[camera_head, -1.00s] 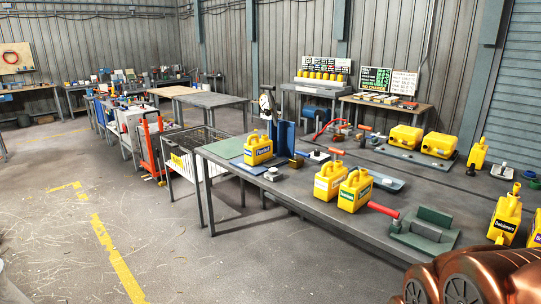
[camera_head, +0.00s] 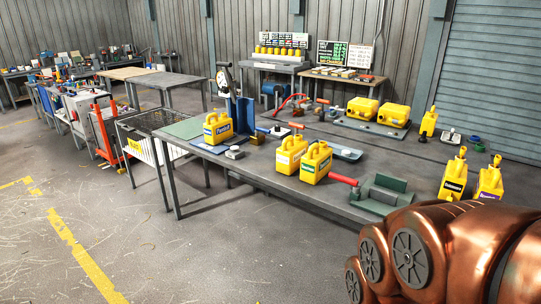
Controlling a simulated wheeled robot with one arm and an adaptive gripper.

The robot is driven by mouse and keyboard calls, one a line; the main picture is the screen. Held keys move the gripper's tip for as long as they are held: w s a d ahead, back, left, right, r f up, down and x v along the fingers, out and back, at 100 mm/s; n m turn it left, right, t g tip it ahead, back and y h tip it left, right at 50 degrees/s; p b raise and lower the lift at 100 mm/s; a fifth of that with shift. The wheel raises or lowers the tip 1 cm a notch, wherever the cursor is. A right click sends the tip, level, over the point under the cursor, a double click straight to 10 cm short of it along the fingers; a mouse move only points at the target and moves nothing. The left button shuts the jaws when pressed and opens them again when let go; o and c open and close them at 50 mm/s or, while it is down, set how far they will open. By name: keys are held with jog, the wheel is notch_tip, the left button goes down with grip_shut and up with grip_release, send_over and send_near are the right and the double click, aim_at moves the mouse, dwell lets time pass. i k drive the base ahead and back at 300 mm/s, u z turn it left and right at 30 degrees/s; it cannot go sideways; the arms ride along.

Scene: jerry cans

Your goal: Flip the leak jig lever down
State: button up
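The long grey workbench (camera_head: 285,190) fills the middle of the view. Near its front right edge is a green block fixture (camera_head: 383,195) with a red-handled lever (camera_head: 343,179) sticking out to the left, lying low. Farther left stands a blue upright fixture (camera_head: 245,112) with a round dial gauge (camera_head: 222,78) beside it. An orange-handled lever (camera_head: 297,127) shows behind the front cans. No label tells which is the leak jig. My copper-coloured arm (camera_head: 440,255) fills the lower right corner; my gripper is out of view.
Yellow jerry cans stand on the bench: one by the gauge (camera_head: 217,128), two in front (camera_head: 290,155) (camera_head: 315,162), two at right (camera_head: 453,180) (camera_head: 489,182). Two yellow cases (camera_head: 363,108) (camera_head: 393,114) lie behind. Open floor (camera_head: 200,250) lies in front.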

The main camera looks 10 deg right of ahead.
aim_at(224, 65)
jog(key=z, duration=0.35)
jog(key=i, duration=1.4)
jog(key=u, duration=0.35)
jog(key=i, duration=1)
jog(key=u, duration=0.5)
